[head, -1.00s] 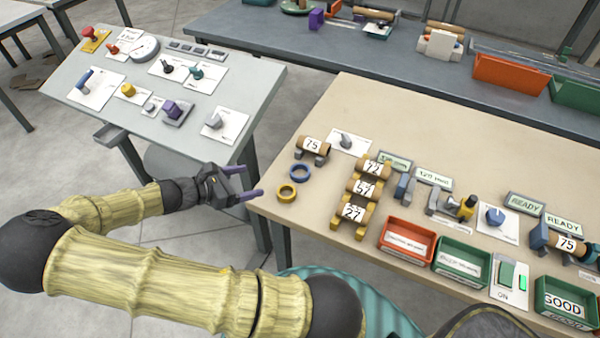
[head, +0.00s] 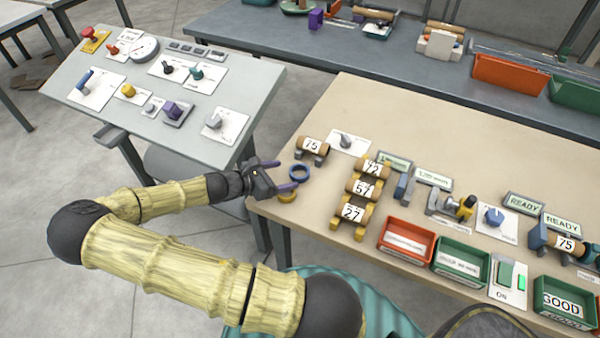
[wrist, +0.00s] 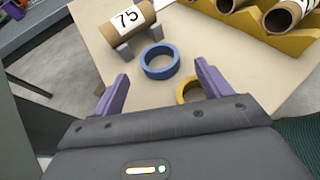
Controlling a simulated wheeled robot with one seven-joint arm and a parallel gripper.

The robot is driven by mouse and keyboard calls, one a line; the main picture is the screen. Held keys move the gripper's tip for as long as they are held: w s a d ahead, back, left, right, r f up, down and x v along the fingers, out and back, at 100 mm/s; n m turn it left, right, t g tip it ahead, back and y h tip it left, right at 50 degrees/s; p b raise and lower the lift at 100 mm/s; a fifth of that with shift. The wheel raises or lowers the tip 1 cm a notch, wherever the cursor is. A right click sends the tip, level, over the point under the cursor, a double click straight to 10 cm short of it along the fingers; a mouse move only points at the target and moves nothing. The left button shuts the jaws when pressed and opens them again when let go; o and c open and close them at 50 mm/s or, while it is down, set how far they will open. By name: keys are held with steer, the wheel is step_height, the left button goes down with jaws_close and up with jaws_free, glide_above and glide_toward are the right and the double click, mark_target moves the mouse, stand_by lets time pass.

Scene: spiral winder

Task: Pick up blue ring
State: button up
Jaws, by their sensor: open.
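The blue ring (head: 300,172) lies on the beige table near its left corner. My gripper (head: 280,175) is at the table's left edge, just left of the blue ring. It also shows in the wrist view (wrist: 158,88), with its purple fingers spread and nothing between them.
A yellow ring (head: 288,196) lies just in front of the blue one, partly behind my finger. A tube marked 75 (head: 312,146) rests on a stand behind it. Yellow racks with tubes (head: 352,212) stand to the right. A grey control desk (head: 215,75) is at left.

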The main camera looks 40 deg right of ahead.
mark_target(307, 170)
steer(key=x, duration=0.5)
steer(key=shift+d+f, duration=0.15)
steer(key=shift+d, duration=0.15)
steer(key=c, duration=1.1)
